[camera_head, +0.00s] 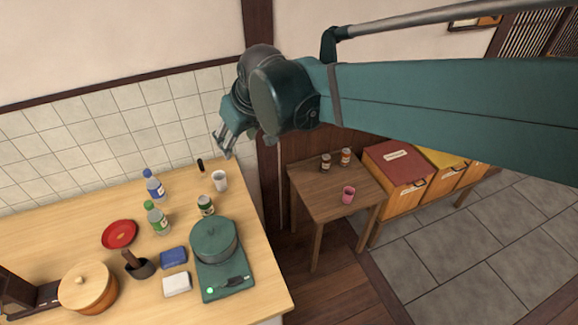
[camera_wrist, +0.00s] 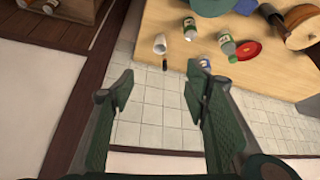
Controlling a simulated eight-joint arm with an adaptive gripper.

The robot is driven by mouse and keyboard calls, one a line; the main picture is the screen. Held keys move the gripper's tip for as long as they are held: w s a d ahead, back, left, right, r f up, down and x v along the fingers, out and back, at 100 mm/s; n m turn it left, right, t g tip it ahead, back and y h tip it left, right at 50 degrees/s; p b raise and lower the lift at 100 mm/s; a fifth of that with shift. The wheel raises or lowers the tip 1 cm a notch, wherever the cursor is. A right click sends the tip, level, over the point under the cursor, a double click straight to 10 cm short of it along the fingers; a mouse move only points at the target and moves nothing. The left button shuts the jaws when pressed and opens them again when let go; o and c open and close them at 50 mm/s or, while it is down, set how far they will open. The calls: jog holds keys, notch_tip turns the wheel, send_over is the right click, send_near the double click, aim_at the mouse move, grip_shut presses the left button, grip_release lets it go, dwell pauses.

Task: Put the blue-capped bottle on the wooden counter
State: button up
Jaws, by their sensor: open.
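The blue-capped bottle (camera_head: 155,189) stands upright on the wooden counter (camera_head: 190,202), close to the tiled wall. It is clear with a pale label. In the wrist view the blue-capped bottle (camera_wrist: 206,63) is partly hidden behind my right finger, and the counter (camera_wrist: 207,18) fills the upper right. My gripper (camera_head: 225,143) is open and empty, raised in front of the tiled wall, above and to the right of the bottle. In the wrist view my gripper (camera_wrist: 162,85) shows its two fingers wide apart with nothing between them.
A green-capped bottle (camera_head: 157,220), white cup (camera_head: 219,180), can (camera_head: 205,205), small dark item (camera_head: 200,165) and red plate (camera_head: 119,234) stand near the bottle. A pot (camera_head: 214,240) sits on a stove (camera_head: 226,277). A dark side table (camera_head: 325,187) stands right of the counter.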

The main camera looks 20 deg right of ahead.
jog(key=s+d+f+m, duration=0.1)
jog(key=s+d, duration=0.4)
jog(key=s, duration=0.4)
jog(key=s+d+f+m+t+h, duration=0.1)
jog(key=s+d+f+m, duration=0.1)
jog(key=s+d, duration=0.3)
jog(key=s, duration=0.3)
jog(key=shift+s+d+f+m+h, duration=0.15)
jog(key=shift+s+f+m+h, duration=0.15)
jog(key=shift+s, duration=0.1)
